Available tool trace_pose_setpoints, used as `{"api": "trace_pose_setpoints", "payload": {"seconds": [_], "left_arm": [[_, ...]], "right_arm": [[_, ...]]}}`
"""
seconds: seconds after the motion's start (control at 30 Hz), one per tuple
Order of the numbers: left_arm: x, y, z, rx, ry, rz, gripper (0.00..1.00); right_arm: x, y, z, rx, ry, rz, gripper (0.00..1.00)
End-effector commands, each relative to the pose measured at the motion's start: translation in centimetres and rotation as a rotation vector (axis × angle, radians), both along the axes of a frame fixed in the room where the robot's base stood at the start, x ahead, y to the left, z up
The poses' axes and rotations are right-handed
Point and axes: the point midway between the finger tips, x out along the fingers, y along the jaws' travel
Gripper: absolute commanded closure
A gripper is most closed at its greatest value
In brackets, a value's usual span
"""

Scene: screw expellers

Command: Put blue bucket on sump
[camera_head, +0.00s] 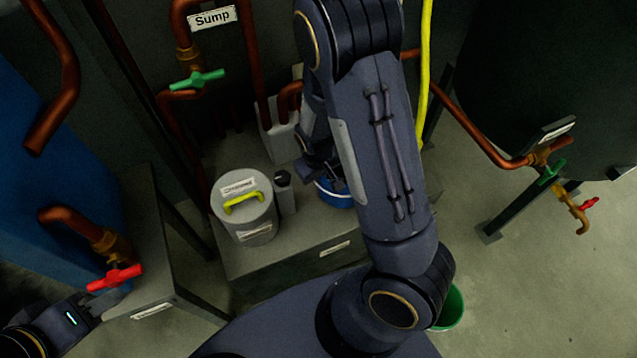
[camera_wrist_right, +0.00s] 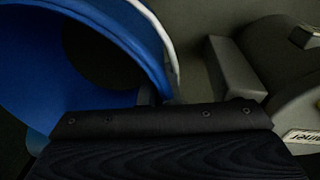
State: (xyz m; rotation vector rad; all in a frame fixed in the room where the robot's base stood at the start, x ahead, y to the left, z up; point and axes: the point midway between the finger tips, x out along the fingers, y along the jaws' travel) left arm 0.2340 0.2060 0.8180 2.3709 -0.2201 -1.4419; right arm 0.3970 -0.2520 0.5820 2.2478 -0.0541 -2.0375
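The blue bucket (camera_head: 335,196) sits on or just above the low grey stand, mostly hidden behind my right arm. My right gripper (camera_head: 318,172) is at its rim. In the right wrist view the bucket (camera_wrist_right: 30,70) fills the upper left, its open mouth and pale rim close to the gripper. The fingertips are not clear, so I cannot tell whether they grip the rim. The "Sump" sign (camera_head: 212,18) hangs on copper pipes at the back, above a green valve (camera_head: 197,79). My left gripper (camera_head: 88,312) is at the lower left, apart from the bucket; its opening is unclear.
A grey lidded canister (camera_head: 258,225) with a yellow handle stands on the grey stand (camera_head: 290,262), beside a small dark-topped block (camera_head: 284,192). A red valve (camera_head: 115,277) is near my left gripper. A green bucket (camera_head: 452,308) is on the floor. Open floor lies right.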

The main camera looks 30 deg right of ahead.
Motion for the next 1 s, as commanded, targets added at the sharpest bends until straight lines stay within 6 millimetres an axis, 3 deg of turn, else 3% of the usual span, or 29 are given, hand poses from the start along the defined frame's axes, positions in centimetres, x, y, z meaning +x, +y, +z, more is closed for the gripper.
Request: {"api": "trace_pose_setpoints", "payload": {"seconds": [0.23,0.67,0.7,0.83,1.0], "left_arm": [[0.0,0.0,-1.1,0.000,0.000,0.000,0.64],[0.0,0.0,-1.5,0.000,0.000,0.000,0.64],[0.0,0.0,-1.3,0.000,0.000,0.000,0.64],[0.0,0.0,-1.3,0.000,0.000,0.000,0.64],[0.0,0.0,-1.3,0.000,0.000,0.000,0.64]], "right_arm": [[0.3,0.2,-3.3,-0.001,-0.001,0.001,1.00],[0.3,0.2,-3.8,0.000,-0.003,0.001,1.00],[0.2,0.2,-3.7,0.000,-0.001,0.001,0.92],[0.2,0.2,-3.7,0.000,-0.001,0.001,0.75],[0.2,0.2,-3.7,0.000,-0.001,0.000,0.75]]}}
